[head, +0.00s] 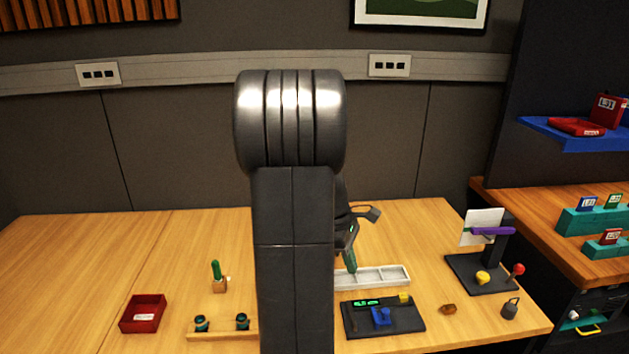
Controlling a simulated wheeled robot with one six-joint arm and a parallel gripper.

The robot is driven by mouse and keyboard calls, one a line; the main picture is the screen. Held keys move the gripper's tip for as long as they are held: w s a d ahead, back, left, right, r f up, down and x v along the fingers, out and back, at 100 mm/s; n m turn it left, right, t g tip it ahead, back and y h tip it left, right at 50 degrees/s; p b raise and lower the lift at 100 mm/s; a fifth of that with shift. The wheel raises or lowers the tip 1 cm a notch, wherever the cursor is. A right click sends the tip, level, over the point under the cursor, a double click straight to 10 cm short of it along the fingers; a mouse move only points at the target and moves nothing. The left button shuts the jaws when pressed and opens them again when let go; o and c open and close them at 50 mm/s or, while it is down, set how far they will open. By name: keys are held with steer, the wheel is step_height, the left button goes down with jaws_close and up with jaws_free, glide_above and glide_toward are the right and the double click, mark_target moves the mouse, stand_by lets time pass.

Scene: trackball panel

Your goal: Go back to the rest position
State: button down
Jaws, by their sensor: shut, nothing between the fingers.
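My gripper (350,265) shows in the head view just right of my upright arm, which hides part of it. It points down over the pale tray, and its narrow greenish fingers look shut and empty. The dark panel (408,325) lies flat on the table in front of the tray. It carries a lit green display (367,303), a blue block-like part (381,316) and a yellow part (404,298). My gripper is behind the panel, apart from it. Whether the fingertips touch the tray, I cannot tell.
The pale compartment tray (385,275) lies behind the panel. A red box (143,314), a green-handled tool (216,270) and a wooden rack (220,335) stand to the left. A dark stand (485,272) and a weight (510,308) stand right. The table's back left is clear.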

steer(key=shift+f, duration=0.1)
glide_toward(380, 315)
steer(key=f, duration=0.1)
steer(key=a+f, duration=0.2)
steer(key=shift+w+a+f, duration=0.2)
steer(key=shift+w+f, duration=0.1)
steer(key=shift+w, duration=0.05)
steer(key=shift+s+d+f+b, duration=0.1)
steer(key=shift+s+d+b, duration=0.15)
steer(key=shift+d, duration=0.35)
steer(key=shift+s+d+f+b, duration=0.15)
steer(key=shift+s+d, duration=0.1)
steer(key=shift+d, duration=0.35)
steer(key=shift+s+d+f+b, duration=0.15)
steer(key=shift+s+d, duration=0.15)
steer(key=shift+d, duration=0.3)
steer(key=shift+r, duration=0.15)
